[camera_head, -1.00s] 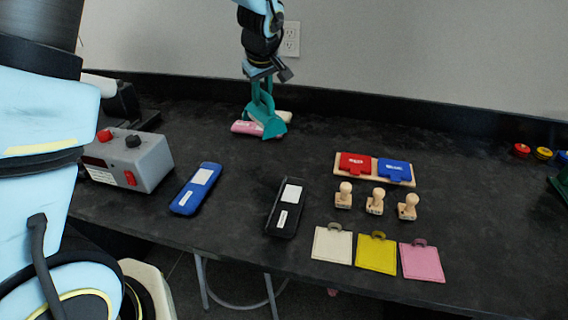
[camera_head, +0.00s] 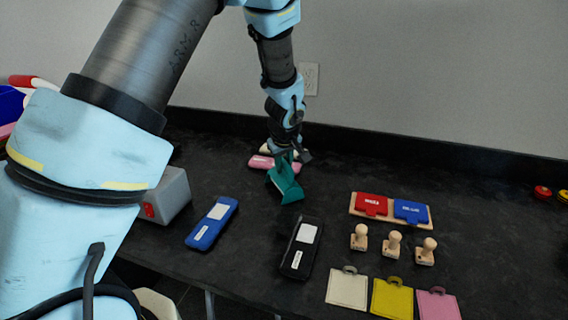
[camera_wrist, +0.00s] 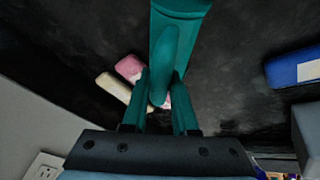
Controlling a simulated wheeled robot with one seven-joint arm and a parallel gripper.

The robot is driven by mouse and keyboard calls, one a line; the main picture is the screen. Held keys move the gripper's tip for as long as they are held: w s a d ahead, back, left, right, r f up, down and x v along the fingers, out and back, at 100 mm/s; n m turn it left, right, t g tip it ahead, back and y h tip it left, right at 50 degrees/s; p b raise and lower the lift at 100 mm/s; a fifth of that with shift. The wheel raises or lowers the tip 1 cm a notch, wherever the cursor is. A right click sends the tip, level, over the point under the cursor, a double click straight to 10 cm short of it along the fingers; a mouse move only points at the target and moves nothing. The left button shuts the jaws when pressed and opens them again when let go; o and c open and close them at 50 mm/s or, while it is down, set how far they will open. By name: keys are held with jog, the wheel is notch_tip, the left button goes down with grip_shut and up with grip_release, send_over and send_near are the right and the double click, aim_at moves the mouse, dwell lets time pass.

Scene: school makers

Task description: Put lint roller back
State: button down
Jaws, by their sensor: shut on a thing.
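A teal handled thing, which I take to be the lint roller (camera_head: 285,184), is held by its handle in my gripper (camera_head: 284,160). In the wrist view its handle (camera_wrist: 166,58) runs between the teal fingers of my gripper (camera_wrist: 160,103), and its wide head (camera_wrist: 180,8) points away at the top edge. My gripper is shut on the handle. The head hangs tilted over the back middle of the black table, in front of a pink block (camera_head: 262,162). I cannot tell how high it is above the table.
A blue case (camera_head: 212,223) and a black tray (camera_head: 302,248) lie in front. At right are a wooden board (camera_head: 424,220) with red and blue pieces, three wooden stamps (camera_head: 392,244) and cream, yellow (camera_head: 392,299) and pink tags. A grey box (camera_head: 174,195) stands left. Bare table surrounds the tray.

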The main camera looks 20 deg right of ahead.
jog(key=shift+f, duration=0.2)
jog(key=c, duration=0.7)
grip_release()
jog(key=shift+r, duration=0.1)
jog(key=shift+s+r, duration=0.1)
jog(key=shift+r, duration=0.25)
jog(key=b+v, duration=0.2)
jog(key=v, duration=0.9)
jog(key=shift+s+r, duration=0.1)
jog(key=shift+r, duration=0.15)
